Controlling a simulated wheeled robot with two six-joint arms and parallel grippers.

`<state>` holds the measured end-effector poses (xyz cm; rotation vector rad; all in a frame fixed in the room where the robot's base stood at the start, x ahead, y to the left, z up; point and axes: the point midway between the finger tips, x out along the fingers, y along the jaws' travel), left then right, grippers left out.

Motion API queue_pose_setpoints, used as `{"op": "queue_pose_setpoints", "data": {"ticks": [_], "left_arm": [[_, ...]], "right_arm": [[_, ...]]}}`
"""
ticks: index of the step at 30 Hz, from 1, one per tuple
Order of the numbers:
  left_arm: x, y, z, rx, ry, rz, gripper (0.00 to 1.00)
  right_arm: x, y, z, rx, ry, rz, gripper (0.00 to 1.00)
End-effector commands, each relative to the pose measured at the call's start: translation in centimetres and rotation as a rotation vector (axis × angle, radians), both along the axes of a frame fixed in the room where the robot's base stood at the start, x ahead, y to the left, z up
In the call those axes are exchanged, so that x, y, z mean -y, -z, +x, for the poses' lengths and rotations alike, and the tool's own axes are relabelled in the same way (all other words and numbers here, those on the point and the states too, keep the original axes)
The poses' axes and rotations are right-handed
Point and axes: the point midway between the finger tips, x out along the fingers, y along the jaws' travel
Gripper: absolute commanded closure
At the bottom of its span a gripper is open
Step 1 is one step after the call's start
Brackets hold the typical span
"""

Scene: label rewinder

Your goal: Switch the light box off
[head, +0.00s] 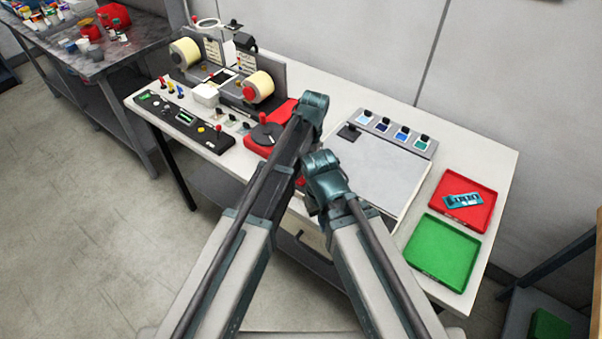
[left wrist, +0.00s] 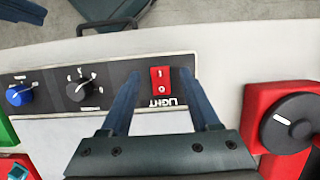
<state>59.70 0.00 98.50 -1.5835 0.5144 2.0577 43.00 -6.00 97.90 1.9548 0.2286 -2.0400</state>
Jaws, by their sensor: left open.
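The light box (head: 372,178) is a flat box with a pale grey top, right of centre in the head view. A dark control strip (left wrist: 120,88) beside its pale top shows in the left wrist view. A red rocker switch (left wrist: 160,80) sits on it beside an upside-down LIGHT label. I cannot tell which side is pressed. My left gripper (left wrist: 161,92) is open; its fingers appear on either side of the switch, with no clear contact. In the head view my arms hide the strip and most of both grippers. My right gripper cannot be made out.
Black (left wrist: 85,84) and blue (left wrist: 20,94) knobs share the strip. A red unit with a dark dial (left wrist: 295,122) stands close by. The red tray (head: 478,184) holds a teal item; the green tray (head: 440,250) is empty. The label rewinder (head: 225,75) stands at the back left.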

Motion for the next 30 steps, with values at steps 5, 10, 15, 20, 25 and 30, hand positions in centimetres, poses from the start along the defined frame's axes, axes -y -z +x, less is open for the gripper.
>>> {"op": "queue_pose_setpoints", "data": {"ticks": [5,10,15,20,25,30], "left_arm": [[0.3,-2.5,0.5,0.0,0.0,0.0,0.38],[0.7,-5.1,1.0,0.0,0.0,0.0,0.38],[1.1,-7.7,1.6,0.0,0.0,0.0,0.38],[1.5,-10.1,2.1,0.0,0.001,0.0,0.38],[1.8,-12.0,2.5,-0.001,0.001,0.0,0.38],[2.0,-12.6,2.7,-0.001,0.001,0.0,0.38]], "right_arm": [[0.0,-2.5,0.0,0.0,-0.001,0.0,1.0],[0.0,-5.1,0.0,0.0,-0.002,0.0,1.0],[0.0,-7.7,0.0,0.0,-0.001,0.0,1.0],[0.0,-10.1,0.0,0.0,0.005,0.001,1.0],[0.0,-12.0,0.0,0.0,0.009,0.002,1.0],[0.0,-12.6,0.0,0.0,0.012,0.003,1.0]]}}
